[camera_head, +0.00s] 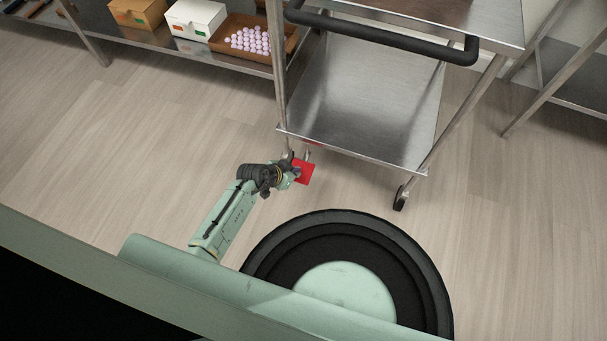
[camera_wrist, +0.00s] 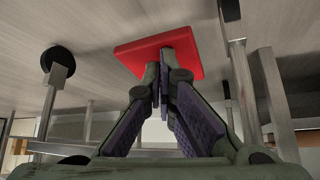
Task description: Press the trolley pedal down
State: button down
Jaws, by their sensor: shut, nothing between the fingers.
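The red trolley pedal (camera_head: 304,171) sits low by the near left leg of the steel trolley (camera_head: 365,110). It also shows as a red plate in the wrist view (camera_wrist: 160,52). My gripper (camera_head: 292,170) is at the pedal, and its fingers cover the pedal's left part in the head view. In the wrist view my gripper (camera_wrist: 165,62) is shut and empty, with its fingertips overlapping the pedal's edge. I cannot tell whether the fingertips touch the pedal, or whether the pedal is up or down.
A trolley caster (camera_head: 401,198) stands on the floor to the right, and a caster shows in the wrist view (camera_wrist: 57,60). A black handle bar (camera_head: 385,36) runs along the trolley's near top. A shelf with boxes (camera_head: 196,18) stands behind at left. The left floor is clear.

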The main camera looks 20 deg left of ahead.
dwell(0.3)
notch_tip(320, 180, down, 2)
jog(key=shift+f+b, duration=0.1)
jog(key=shift+b, duration=0.8)
jog(key=shift+r+p, duration=0.3)
jog(key=shift+r, duration=0.05)
jog(key=shift+s+a+r, duration=0.15)
jog(key=shift+s+a, duration=0.05)
jog(key=shift+s, duration=0.1)
jog(key=shift+s+a+r+p, duration=0.15)
jog(key=shift+s+a, duration=0.1)
jog(key=shift+s, duration=0.3)
jog(key=shift+s+a+r+p, duration=0.15)
jog(key=shift+s+a, duration=0.05)
jog(key=shift+s, duration=0.35)
jog(key=shift+w, duration=0.1)
